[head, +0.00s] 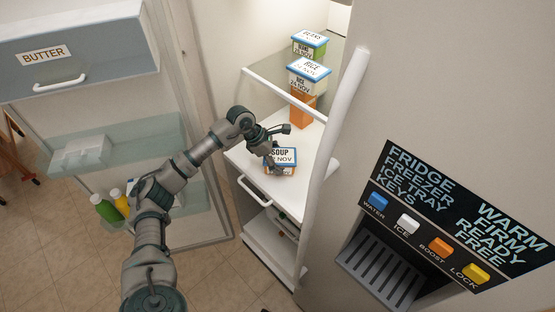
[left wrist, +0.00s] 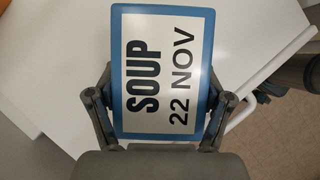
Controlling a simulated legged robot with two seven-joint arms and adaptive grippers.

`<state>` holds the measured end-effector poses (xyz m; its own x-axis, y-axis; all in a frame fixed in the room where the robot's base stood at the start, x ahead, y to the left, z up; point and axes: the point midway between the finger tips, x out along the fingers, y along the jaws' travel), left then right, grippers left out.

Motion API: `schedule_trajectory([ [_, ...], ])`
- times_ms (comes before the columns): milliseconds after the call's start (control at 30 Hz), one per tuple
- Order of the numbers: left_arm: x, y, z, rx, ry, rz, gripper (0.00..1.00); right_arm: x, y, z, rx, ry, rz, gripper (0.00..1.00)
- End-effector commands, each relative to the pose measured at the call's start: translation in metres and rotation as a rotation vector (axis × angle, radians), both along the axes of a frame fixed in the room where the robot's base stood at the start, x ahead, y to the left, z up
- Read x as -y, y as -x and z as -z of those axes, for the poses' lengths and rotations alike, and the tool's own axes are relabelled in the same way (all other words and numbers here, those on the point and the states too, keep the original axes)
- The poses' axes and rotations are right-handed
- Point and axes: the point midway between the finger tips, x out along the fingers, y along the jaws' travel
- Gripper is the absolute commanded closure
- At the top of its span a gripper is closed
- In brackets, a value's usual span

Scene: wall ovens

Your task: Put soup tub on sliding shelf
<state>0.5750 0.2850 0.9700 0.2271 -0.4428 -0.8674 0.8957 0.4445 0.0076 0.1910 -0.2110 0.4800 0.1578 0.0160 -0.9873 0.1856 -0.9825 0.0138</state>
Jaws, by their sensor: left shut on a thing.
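The soup tub (head: 281,154) has a blue-rimmed lid with a white label reading SOUP 22 NOV. In the head view my left gripper (head: 277,146) is at the tub, over the white sliding shelf (head: 303,191) inside the fridge. In the left wrist view the soup tub (left wrist: 160,75) sits between the two fingers of my left gripper (left wrist: 160,108), which is shut on it. The white shelf surface (left wrist: 50,80) lies beneath the tub. I cannot tell whether the tub's base touches the shelf. My right gripper does not show.
A white rail (head: 285,94) crosses above the shelf. The open fridge door on the left has a BUTTER compartment (head: 80,55) and bottles (head: 108,207). A dispenser panel (head: 440,225) is at right.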

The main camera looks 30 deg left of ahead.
Motion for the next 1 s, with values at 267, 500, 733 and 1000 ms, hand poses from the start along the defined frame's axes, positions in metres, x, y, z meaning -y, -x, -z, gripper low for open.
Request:
schedule_trajectory([
  [267,0.0,0.0,0.004,0.002,0.001,0.0,0.73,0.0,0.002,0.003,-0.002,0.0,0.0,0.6],
  [500,0.0,0.0,0.005,0.002,0.001,0.0,0.0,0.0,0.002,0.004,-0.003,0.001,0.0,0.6],
  [733,0.0,0.0,0.006,0.0,0.001,0.0,0.0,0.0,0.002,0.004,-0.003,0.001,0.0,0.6],
  [1000,-0.009,0.003,-0.01,0.003,0.0,-0.001,0.0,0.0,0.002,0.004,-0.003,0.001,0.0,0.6],
])
